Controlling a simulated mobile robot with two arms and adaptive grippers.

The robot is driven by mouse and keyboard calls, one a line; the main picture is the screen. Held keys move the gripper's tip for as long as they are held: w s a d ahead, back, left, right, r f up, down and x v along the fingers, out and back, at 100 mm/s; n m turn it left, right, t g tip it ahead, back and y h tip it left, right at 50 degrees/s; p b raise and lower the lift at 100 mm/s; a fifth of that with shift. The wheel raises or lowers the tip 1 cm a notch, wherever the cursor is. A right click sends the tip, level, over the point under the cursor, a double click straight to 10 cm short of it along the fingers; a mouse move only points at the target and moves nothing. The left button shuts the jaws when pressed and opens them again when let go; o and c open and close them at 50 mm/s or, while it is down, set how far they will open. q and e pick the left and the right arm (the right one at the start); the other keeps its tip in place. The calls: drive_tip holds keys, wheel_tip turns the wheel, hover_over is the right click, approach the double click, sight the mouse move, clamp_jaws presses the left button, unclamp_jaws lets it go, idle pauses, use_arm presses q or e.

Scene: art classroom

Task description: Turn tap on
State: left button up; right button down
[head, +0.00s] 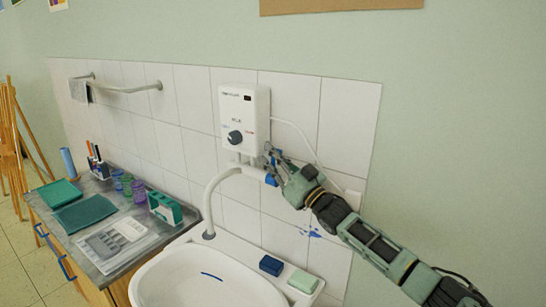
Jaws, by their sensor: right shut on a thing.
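The tap has a white curved spout (211,197) that runs from under the white wall heater (244,118) down towards the sink (203,277). A blue tap handle (271,179) sits at the right end of the pipe below the heater. My right gripper (270,164) reaches in from the right, its fingers closed at the blue handle and partly hiding it. No water stream shows at the spout. My left gripper is not in view.
A blue sponge (271,265) and a pale green soap block (303,281) lie on the sink's rim. A towel rail (125,89) is on the tiled wall.

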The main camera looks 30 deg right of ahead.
idle(0.4)
drive_tip(key=shift+f, duration=0.15)
drive_tip(key=n+b, duration=0.1)
drive_tip(key=a+n+y+b, duration=0.1)
drive_tip(key=n+y+b, duration=0.1)
drive_tip(key=b, duration=0.1)
drive_tip(key=shift+s+a+f+n, duration=0.15)
drive_tip(key=shift+s+f+n, duration=0.1)
drive_tip(key=shift+f+n, duration=0.15)
drive_tip(key=shift+s+a+r+n+y+b, duration=0.15)
drive_tip(key=shift+a+n+y, duration=0.1)
drive_tip(key=shift+n+y, duration=0.25)
drive_tip(key=shift+s+a+r+n+y+b, duration=0.15)
drive_tip(key=shift+a+n+y, duration=0.15)
drive_tip(key=shift+n, duration=0.3)
drive_tip(key=shift+w+f, duration=0.1)
drive_tip(key=shift+f, duration=0.05)
drive_tip(key=c, duration=1.8)
unclamp_jaws()
drive_tip(key=shift+d, duration=0.1)
drive_tip(key=shift+c, duration=0.2)
